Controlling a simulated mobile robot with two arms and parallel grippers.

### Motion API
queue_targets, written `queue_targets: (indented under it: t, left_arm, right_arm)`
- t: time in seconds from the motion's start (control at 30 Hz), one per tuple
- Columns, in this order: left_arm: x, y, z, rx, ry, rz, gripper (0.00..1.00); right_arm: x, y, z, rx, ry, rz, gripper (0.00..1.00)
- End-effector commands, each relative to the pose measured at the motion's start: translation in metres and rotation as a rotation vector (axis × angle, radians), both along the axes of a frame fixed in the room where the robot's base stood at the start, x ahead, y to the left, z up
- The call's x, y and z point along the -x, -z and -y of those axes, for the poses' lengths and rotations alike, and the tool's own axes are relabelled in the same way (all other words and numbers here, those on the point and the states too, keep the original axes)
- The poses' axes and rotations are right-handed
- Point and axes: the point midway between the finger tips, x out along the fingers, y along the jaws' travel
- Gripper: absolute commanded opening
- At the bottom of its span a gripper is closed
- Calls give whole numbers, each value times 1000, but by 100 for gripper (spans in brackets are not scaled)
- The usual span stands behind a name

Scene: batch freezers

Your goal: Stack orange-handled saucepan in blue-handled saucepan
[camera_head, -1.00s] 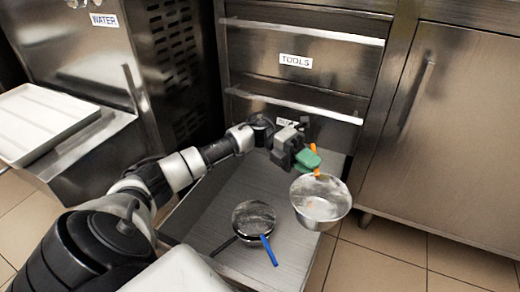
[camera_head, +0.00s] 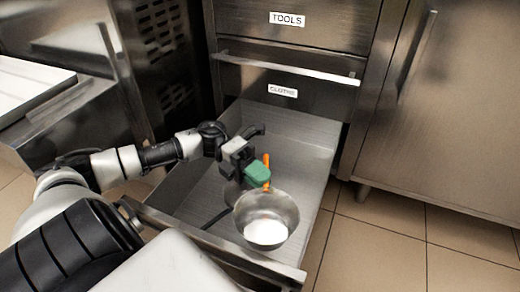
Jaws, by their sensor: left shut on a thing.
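The orange-handled saucepan (camera_head: 268,207) is a steel pan, roughly level with its opening up, over the open drawer. Its orange handle (camera_head: 266,168) points away from me. My left gripper (camera_head: 258,174), with green pads, is shut on that handle. The blue-handled saucepan's bowl and blue handle are hidden behind the held pan. I cannot tell whether the pans touch. My right gripper is not in view.
The open steel drawer (camera_head: 300,148) has free floor behind and to the right of the held pan. A dark handle (camera_head: 215,219) shows left of that pan. Closed drawers labelled TOOLS (camera_head: 287,18) and CLOTHS (camera_head: 283,91) rise behind. A white tray (camera_head: 28,85) is at left.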

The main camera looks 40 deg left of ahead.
Motion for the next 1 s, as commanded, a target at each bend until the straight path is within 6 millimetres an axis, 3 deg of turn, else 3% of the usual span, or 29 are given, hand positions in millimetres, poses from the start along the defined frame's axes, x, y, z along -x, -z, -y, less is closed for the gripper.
queue_targets:
  t: [0.03,0.13,0.6,0.63,0.77,1.0]
  left_arm:
    - [0,15,0,2,0,-1,0]
    - [0,26,0,2,1,0,0]
    - [0,30,0,2,1,0,0]
    - [0,30,0,0,1,0,17]
    - [0,30,0,0,1,0,37]
    - [0,29,0,0,1,0,40]
  right_arm:
    - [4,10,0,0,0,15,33]
    - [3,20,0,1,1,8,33]
    - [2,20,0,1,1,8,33]
    - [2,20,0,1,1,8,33]
    - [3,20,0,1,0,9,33]
    - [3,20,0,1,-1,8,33]
